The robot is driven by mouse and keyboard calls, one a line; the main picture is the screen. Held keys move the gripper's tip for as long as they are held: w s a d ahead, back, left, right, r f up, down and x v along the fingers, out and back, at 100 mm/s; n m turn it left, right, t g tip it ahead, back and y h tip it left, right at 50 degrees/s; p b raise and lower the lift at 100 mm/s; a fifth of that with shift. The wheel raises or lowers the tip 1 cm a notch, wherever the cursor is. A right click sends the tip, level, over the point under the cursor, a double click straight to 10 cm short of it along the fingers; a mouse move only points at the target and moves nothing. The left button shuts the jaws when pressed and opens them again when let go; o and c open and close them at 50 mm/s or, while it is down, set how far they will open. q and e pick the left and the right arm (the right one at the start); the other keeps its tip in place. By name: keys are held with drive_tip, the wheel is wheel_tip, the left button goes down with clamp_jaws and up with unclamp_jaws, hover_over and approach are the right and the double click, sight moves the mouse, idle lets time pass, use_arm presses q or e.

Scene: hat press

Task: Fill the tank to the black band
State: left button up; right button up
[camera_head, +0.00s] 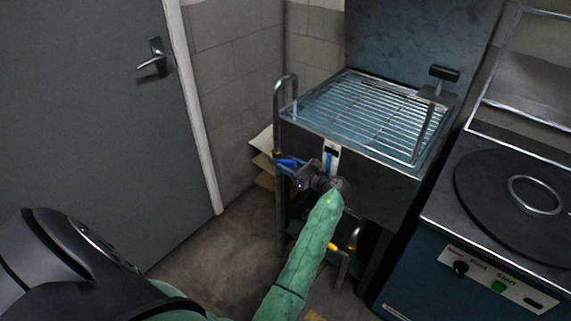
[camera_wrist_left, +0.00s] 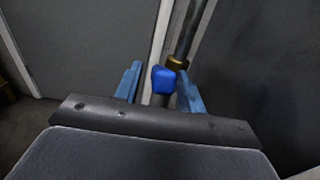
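The tank (camera_head: 385,165) is a dark metal box with a wire rack over its open top, and bluish water seems to show under the rack. A white gauge strip (camera_head: 332,146) with a blue column is on its front; the black band is too small to make out. A blue valve handle (camera_wrist_left: 163,80) is below a brass fitting on the vertical pipe (camera_head: 278,115) at the tank's left corner. My left gripper (camera_wrist_left: 160,88) is open around the handle, with gaps on both sides. In the head view the left gripper (camera_head: 291,168) partly hides the handle. My right gripper is out of view.
A yellow-handled tap (camera_head: 334,247) sits low under the tank. A blue cabinet with a round dark plate (camera_head: 485,190) stands to the right. A grey door (camera_head: 90,110) is at left, and the floor before it is clear.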

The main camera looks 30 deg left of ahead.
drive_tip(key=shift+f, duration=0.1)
use_arm(q)
clamp_jaws()
drive_tip(key=shift+f+y, duration=0.4)
drive_tip(key=shift+y, duration=0.1)
drive_tip(key=f+y+b, duration=0.1)
drive_tip(key=y+b, duration=0.1)
drive_tip(key=f+y+b, duration=0.1)
drive_tip(key=y, duration=0.1)
drive_tip(key=shift+d+f, duration=0.25)
drive_tip(key=shift+f, duration=0.05)
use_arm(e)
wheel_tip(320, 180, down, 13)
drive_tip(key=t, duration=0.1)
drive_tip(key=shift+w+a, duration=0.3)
use_arm(q)
unclamp_jaws()
drive_tip(key=shift+d+f, duration=0.1)
